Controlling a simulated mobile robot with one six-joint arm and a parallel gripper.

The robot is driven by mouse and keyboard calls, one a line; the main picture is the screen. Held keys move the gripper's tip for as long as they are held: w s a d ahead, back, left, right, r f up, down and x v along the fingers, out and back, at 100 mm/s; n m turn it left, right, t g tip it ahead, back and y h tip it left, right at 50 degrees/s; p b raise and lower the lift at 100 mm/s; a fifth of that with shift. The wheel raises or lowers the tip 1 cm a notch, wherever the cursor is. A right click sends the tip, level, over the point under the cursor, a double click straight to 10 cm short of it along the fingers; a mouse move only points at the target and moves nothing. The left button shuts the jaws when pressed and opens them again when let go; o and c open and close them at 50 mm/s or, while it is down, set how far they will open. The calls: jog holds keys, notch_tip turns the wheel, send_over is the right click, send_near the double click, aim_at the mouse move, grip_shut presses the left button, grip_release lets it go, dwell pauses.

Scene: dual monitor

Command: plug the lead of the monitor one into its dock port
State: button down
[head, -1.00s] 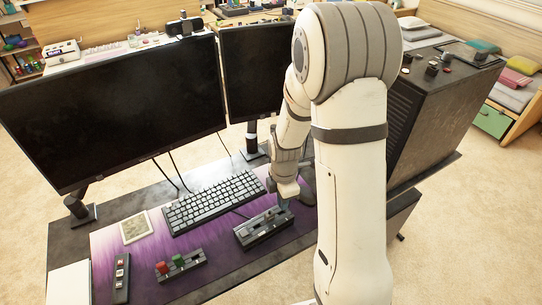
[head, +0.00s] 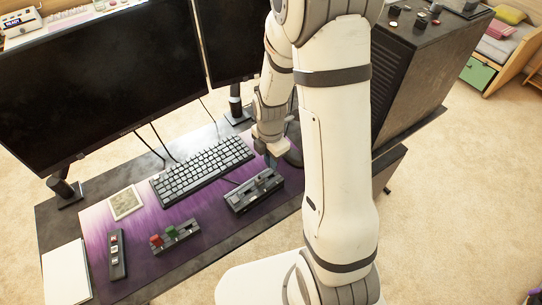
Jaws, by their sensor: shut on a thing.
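My gripper (head: 270,160) points down just behind the grey dock (head: 240,206), near its upper right end. It is shut on a small blue-green piece, mostly hidden by the gripper; I cannot tell whether this touches the dock. The dock is a long dark block with slots along its top. The large left monitor (head: 100,85) and the smaller right monitor (head: 228,38) stand behind the desk mat. Dark leads (head: 158,143) hang below the monitors; their far ends are hard to follow. Which one is monitor one I cannot tell.
A keyboard (head: 203,170) lies left of the dock. A small rack (head: 182,237) with red and green pieces, a dark strip (head: 118,258), a pale square (head: 125,203) and white paper (head: 66,273) lie on the desk. A computer tower (head: 415,75) stands right of my arm.

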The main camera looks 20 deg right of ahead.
jog(key=b, duration=0.3)
send_over(270, 171)
jog(key=s, duration=0.2)
jog(key=shift+s+a+f, duration=0.1)
jog(key=shift+a+f, duration=0.05)
jog(key=shift+f, duration=1)
jog(key=shift+s+a+f, duration=0.1)
jog(key=shift+f, duration=1)
jog(key=shift+f+b, duration=1.35)
jog(key=shift+b, duration=0.15)
jog(key=c, duration=1.3)
grip_release()
jog(key=shift+o, duration=0.2)
jog(key=shift+r, duration=0.1)
jog(key=shift+r, duration=3.85)
